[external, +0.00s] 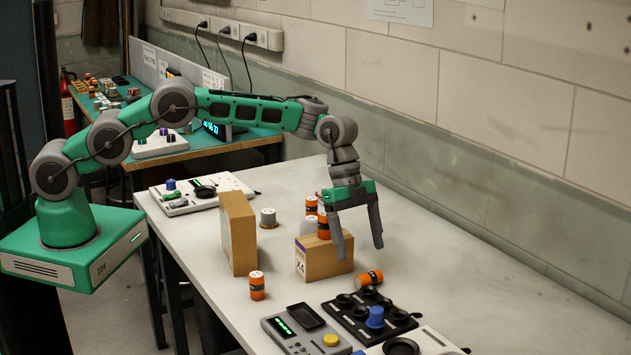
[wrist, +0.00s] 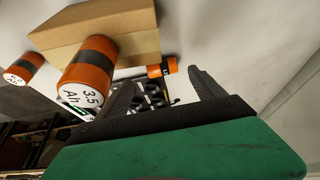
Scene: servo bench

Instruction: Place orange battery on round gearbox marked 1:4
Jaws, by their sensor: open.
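Several orange batteries with black bands are in view. One stands on the low cardboard box (external: 328,262), partly behind my gripper's left finger; in the wrist view this battery (wrist: 87,75) looms close, marked "3.5 Ah". Another battery (external: 369,278) lies on its side on the table below my gripper, and it also shows between the fingers in the wrist view (wrist: 162,69). A third battery (external: 257,286) stands at the front. My gripper (external: 360,249) is open and empty, pointing down above the table. Grey round parts (external: 268,218) stand behind; I cannot read a 1:4 mark.
A tall cardboard box (external: 238,233) stands left of the low one. A black panel with round sockets (external: 345,312) and a grey device with a yellow knob (external: 305,332) lie at the front. The table's right side is clear along the wall.

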